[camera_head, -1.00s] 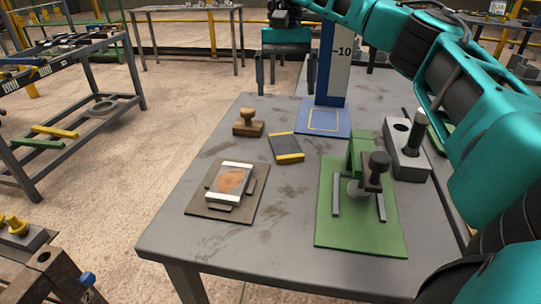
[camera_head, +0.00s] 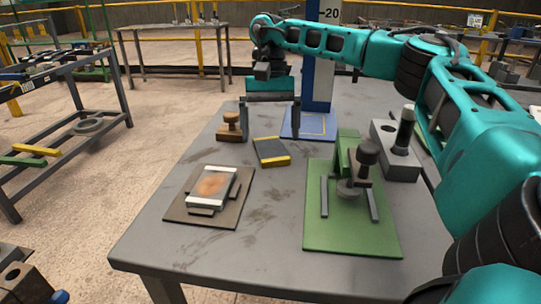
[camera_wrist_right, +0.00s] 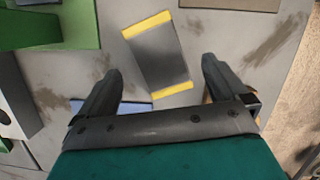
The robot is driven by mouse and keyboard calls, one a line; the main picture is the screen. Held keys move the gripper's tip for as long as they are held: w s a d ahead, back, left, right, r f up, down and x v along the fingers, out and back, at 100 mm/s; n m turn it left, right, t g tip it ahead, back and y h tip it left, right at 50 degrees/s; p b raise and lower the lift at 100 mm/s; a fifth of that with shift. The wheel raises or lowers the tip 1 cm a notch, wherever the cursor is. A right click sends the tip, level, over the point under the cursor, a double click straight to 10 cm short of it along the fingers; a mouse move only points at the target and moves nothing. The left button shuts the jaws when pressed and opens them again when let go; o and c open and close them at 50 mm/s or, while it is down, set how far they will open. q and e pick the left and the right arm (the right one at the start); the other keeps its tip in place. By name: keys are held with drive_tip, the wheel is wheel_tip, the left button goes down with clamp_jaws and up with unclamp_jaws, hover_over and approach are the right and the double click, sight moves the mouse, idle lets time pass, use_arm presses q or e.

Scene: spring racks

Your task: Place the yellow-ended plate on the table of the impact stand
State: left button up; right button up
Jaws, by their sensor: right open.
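The yellow-ended plate (camera_head: 271,151), a dark grey slab with a yellow strip at each end, lies flat on the grey table. It also shows in the right wrist view (camera_wrist_right: 158,55). My right gripper (camera_head: 270,121) is open and empty above the table, by the plate's far end. In the wrist view the fingers (camera_wrist_right: 160,70) are spread, with the plate ahead between them, not held. The impact stand has a blue base (camera_head: 292,131) with a yellow square outline and a tall scaled column (camera_head: 320,65), behind and right of the plate. My left gripper is not in view.
A wooden-handled stamp (camera_head: 230,127) stands just left of the plate. A white-ended rusty plate (camera_head: 212,187) rests on a brown board at the front left. A green fixture (camera_head: 352,230) and a grey block with a post (camera_head: 396,160) stand at the right.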

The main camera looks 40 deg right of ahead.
sight(271, 151)
drive_tip(key=shift+x, duration=1.2)
drive_tip(key=shift+f, duration=0.1)
drive_tip(key=c, duration=1.8)
clamp_jaws()
